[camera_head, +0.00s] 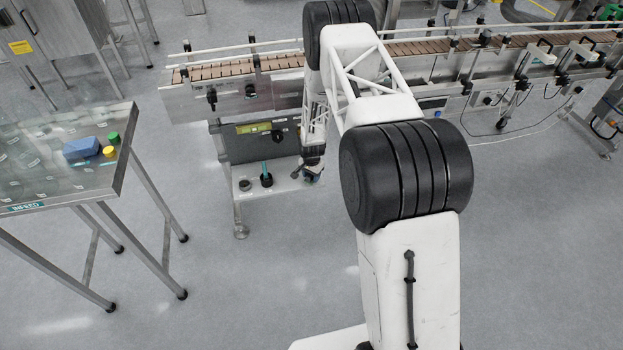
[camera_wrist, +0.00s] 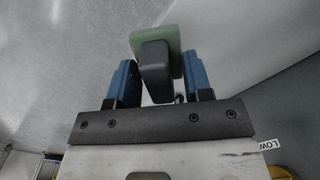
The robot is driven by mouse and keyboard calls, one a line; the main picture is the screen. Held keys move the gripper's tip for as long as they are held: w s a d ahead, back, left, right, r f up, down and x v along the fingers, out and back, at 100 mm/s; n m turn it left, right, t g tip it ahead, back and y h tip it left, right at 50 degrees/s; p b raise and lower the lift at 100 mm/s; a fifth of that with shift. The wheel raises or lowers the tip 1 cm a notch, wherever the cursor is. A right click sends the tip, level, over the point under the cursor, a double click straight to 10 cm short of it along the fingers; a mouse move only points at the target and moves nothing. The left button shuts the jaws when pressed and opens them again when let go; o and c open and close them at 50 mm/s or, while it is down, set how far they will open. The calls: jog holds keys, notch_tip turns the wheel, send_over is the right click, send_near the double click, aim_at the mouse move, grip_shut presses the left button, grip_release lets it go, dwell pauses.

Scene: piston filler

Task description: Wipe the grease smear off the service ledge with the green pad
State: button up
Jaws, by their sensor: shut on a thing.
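My gripper (camera_wrist: 160,75) is shut on the black handle block (camera_wrist: 154,72) of the green pad (camera_wrist: 158,39), between its two blue fingers. The green pad shows beyond the fingertips in the wrist view. In the head view my gripper (camera_head: 311,172) is small and low over the right part of the pale service ledge (camera_head: 284,184), below the conveyor. I cannot tell whether the pad touches the ledge. I cannot make out the grease smear in either view.
A dark round piece (camera_head: 245,185) and a dark holder with a green upright stick (camera_head: 266,179) stand on the ledge left of my gripper. A grey box (camera_head: 250,145) rises behind. The conveyor (camera_head: 235,92) runs above. A steel table (camera_head: 60,185) stands at left.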

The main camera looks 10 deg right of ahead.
jog(key=shift+r, duration=1.25)
jog(key=shift+r, duration=0.1)
jog(key=shift+r, duration=1.4)
jog(key=shift+s+a+r+n, duration=0.4)
jog(key=shift+s+r+n, duration=0.35)
jog(key=shift+n, duration=0.35)
jog(key=s+a+r+n, duration=0.2)
jog(key=s+r+n, duration=0.2)
jog(key=n, duration=0.2)
jog(key=shift+s+n, duration=0.25)
jog(key=shift+n, duration=0.15)
